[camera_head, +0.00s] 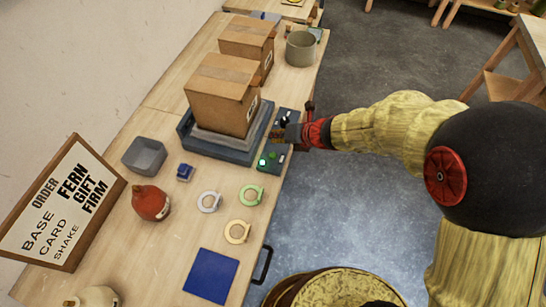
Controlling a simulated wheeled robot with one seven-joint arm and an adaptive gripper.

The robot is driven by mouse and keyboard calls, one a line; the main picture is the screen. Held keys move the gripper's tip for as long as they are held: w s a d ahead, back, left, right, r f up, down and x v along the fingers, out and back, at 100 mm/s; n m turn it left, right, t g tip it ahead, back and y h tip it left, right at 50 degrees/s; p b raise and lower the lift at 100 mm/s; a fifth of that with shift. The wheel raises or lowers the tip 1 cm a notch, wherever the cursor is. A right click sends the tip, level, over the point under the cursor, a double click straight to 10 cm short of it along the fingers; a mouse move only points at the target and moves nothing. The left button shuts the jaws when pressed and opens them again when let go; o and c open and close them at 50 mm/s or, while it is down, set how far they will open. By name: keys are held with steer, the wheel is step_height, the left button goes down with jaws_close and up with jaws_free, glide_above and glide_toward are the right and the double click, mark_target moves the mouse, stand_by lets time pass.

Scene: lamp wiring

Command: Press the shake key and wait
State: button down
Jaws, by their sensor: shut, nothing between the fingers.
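A dark control panel (275,165) lies along the table's right edge, beside a blue-grey platform (225,152). A green light glows at its near end, with a small green knob or key close by. A cardboard box (222,92) sits on a grey pad on the platform. My gripper (281,132) is shut and empty, over the middle of the panel. It hides part of the panel, and I cannot tell whether it touches a key.
A second box (248,44) and a grey-green pot (300,49) stand farther back. Open floor is to the right.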

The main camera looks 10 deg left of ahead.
mark_target(275, 154)
steer(key=shift+f+b, duration=2.25)
steer(key=shift+f, duration=0.7)
steer(key=shift+f, duration=0.15)
steer(key=shift+f+b, duration=0.3)
